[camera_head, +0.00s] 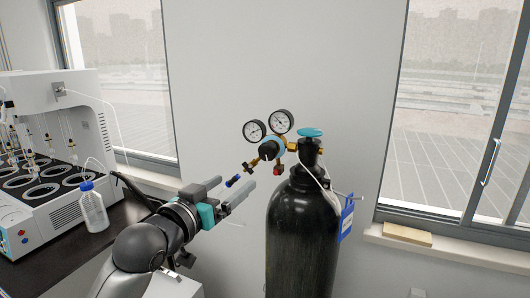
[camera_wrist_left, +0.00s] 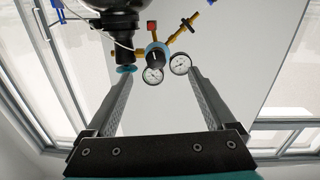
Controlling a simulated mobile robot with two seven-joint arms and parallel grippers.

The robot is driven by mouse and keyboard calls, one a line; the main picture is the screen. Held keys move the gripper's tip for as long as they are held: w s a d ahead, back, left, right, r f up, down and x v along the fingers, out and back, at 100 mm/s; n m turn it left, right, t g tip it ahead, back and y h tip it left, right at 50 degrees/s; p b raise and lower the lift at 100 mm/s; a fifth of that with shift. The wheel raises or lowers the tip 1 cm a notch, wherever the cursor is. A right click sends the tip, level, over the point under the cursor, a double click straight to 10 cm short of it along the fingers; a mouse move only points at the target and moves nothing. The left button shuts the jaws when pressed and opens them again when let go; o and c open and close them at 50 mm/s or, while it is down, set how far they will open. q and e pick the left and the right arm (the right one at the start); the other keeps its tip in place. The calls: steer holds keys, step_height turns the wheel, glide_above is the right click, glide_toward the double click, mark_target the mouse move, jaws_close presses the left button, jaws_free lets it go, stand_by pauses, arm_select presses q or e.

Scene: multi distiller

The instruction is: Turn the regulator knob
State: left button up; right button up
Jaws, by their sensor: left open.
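The regulator (camera_head: 280,148) is mounted at the top of a black gas cylinder (camera_head: 296,235). Its knob (camera_head: 268,150) is black with a light blue ring and sits below two round gauges. In the left wrist view the knob (camera_wrist_left: 156,57) shows between the finger lines, beyond the tips. My left gripper (camera_head: 237,185) is open and empty, to the left of and below the knob, and apart from it. Its two fingers also show in the left wrist view (camera_wrist_left: 160,78). My right gripper is not in view.
A teal valve handwheel (camera_head: 310,132) tops the cylinder, and a blue tag (camera_head: 346,220) hangs at its right. A hose fitting (camera_head: 233,181) sticks out left near my fingers. A white distiller (camera_head: 50,140) and a bottle (camera_head: 93,208) stand on the left bench.

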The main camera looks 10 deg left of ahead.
mark_target(265, 153)
arm_select(q)
steer(key=r+x, duration=0.1)
steer(key=x, duration=0.8)
steer(key=d+r+p+x, duration=0.1)
steer(key=x, duration=0.4)
steer(key=shift+w+r, duration=0.25)
steer(key=shift+r, duration=0.1)
steer(key=c, duration=1.4)
